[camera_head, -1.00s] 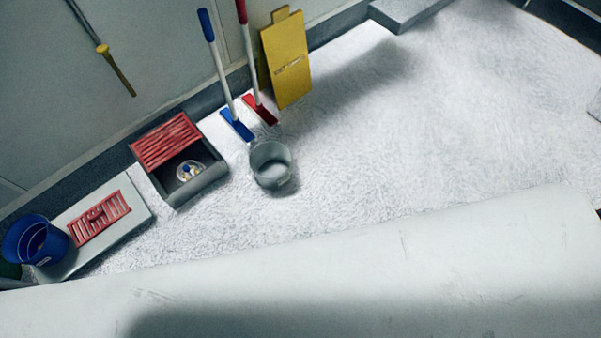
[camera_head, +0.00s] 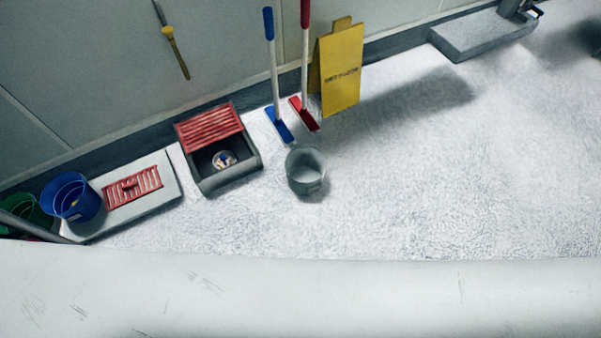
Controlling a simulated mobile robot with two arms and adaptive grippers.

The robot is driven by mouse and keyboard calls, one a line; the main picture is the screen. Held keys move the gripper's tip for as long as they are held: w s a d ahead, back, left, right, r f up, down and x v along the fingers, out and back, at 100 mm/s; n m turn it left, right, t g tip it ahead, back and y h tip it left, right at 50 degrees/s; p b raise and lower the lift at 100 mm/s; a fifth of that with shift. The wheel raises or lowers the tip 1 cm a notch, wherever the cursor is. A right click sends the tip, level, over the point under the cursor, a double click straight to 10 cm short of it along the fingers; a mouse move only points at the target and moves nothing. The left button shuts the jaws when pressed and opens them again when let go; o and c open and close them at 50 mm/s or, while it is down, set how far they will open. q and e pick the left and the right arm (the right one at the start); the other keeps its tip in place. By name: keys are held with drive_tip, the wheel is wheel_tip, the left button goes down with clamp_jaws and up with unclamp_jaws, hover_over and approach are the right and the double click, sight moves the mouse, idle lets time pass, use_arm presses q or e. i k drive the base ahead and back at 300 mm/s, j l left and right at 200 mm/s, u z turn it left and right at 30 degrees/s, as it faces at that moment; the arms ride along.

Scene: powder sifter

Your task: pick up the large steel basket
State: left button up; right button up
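I cannot make out a clear large steel basket. A grey, bucket-like container (camera_head: 305,172) stands upright on the pale floor near the middle of the head view. Its make and size are hard to judge, and I cannot tell whether it is steel. Neither of my grippers shows in the head view.
A pale scratched surface (camera_head: 300,300) fills the bottom. Along the wall are a blue bucket (camera_head: 72,198), a red-grated grey box (camera_head: 225,178), a blue-tipped brush (camera_head: 278,125), a red one (camera_head: 305,115) and a yellow sign (camera_head: 341,72). Floor at right is mostly clear.

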sight(223, 159)
drive_tip(key=i+j+z, duration=0.1)
drive_tip(key=j, duration=0.2)
drive_tip(key=i+j+z, duration=0.1)
drive_tip(key=j, duration=0.25)
drive_tip(key=i+j+z, duration=0.1)
drive_tip(key=i+j, duration=0.15)
drive_tip(key=i+j+z, duration=0.1)
drive_tip(key=j, duration=0.3)
